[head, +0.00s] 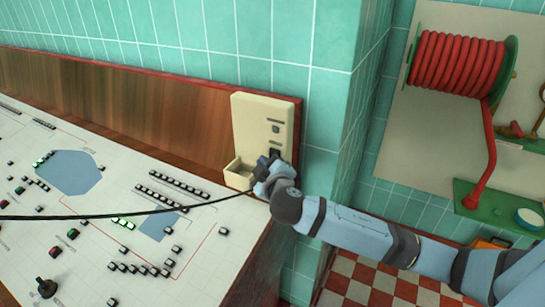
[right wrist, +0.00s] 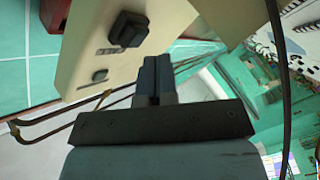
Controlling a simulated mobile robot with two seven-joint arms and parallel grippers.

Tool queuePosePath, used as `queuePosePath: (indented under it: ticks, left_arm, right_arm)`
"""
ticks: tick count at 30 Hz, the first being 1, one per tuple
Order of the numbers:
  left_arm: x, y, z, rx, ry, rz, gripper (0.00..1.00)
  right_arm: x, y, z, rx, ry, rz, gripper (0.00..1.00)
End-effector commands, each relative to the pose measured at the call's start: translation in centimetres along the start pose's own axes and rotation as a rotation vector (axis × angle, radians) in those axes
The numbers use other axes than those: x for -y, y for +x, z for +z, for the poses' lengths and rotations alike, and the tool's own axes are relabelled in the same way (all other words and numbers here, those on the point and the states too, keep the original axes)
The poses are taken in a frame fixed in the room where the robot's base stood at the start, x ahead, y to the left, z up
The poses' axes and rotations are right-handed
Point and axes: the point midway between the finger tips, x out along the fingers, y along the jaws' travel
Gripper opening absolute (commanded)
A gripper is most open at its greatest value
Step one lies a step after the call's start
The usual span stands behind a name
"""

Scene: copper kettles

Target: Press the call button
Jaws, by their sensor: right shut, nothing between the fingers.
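A cream wall box (head: 256,118) stands at the back right corner of the console. Its face carries a dark block-shaped button (head: 275,153) low down and a smaller grey button (head: 276,129) above it. In the right wrist view the dark button (right wrist: 128,29) stands out from the box, with the small grey button (right wrist: 99,75) nearby. I cannot tell from the markings which is the call button. My right gripper (head: 264,165) is at the lower front of the box. Its fingers (right wrist: 152,72) are shut and empty, close to the dark button; contact cannot be told. My left gripper is not in view.
A cream tray (head: 238,172) juts from the box's lower left. The white console (head: 110,205) with many small buttons fills the left, crossed by a black cable (head: 130,215). A red hose reel (head: 455,65) hangs at the right wall above a green shelf (head: 490,212).

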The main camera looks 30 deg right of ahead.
Motion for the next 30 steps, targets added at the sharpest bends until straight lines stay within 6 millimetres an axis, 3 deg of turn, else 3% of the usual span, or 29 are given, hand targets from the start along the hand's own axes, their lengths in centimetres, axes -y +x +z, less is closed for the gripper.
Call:
queuePosePath:
  ticks: [30]
  left_arm:
    - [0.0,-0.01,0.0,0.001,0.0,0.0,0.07]
  right_arm:
    - [-0.57,0.73,0.55,0.001,0.0,0.0,0.0]
